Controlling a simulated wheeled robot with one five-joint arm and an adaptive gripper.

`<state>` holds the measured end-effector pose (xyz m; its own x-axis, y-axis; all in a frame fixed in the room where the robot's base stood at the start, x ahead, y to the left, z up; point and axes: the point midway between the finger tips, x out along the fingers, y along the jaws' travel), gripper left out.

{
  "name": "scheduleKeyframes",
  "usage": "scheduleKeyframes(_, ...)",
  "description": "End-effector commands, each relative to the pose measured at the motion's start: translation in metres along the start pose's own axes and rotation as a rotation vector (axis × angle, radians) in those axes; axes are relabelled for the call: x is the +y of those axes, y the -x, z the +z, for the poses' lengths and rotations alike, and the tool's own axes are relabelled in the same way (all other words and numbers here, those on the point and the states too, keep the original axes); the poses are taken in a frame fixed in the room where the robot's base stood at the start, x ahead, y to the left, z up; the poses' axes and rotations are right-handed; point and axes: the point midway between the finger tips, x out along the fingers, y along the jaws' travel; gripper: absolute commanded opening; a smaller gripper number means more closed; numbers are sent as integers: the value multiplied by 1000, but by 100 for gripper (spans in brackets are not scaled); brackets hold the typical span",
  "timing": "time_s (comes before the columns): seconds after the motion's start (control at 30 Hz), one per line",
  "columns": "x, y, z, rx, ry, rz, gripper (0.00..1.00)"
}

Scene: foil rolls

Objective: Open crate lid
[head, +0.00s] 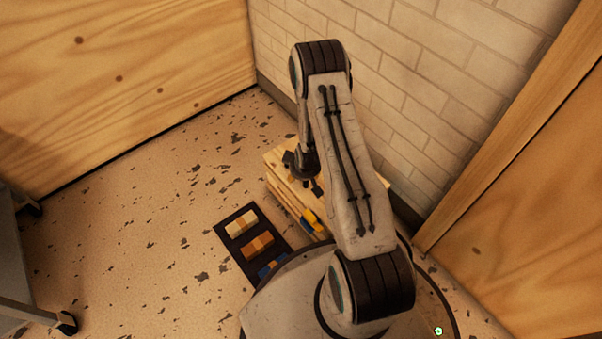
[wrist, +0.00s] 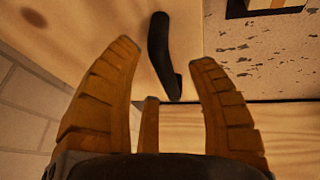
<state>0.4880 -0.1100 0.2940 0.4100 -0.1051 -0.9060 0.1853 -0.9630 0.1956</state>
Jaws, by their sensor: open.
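The wooden crate (head: 284,206) stands on the floor by the brick wall, partly hidden behind my arm. Its pale lid (head: 273,157) appears to lie flat on top; it fills much of the wrist view (wrist: 85,22). A black curved handle (wrist: 158,50) on the lid shows between and beyond my fingers. My gripper (head: 303,178) is over the crate top, pointing down. In the wrist view my gripper (wrist: 164,54) is open, its brown ribbed fingers on either side of the handle. Whether they touch it I cannot tell.
A dark mat (head: 227,247) with tan, orange and blue blocks lies left of the crate. Something yellow and blue (head: 313,222) shows at the crate's near end. A grey cart (head: 18,255) stands at far left. Wooden panels and a brick wall (head: 425,75) close in the corner. Floor at left is clear.

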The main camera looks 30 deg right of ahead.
Motion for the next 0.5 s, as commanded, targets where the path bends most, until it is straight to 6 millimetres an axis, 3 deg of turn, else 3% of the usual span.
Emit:
scheduleKeyframes(0.47,0,-7,0,-1,0,0,53)
scheduleKeyframes(0.5,0,-7,0,-1,0,0,50)
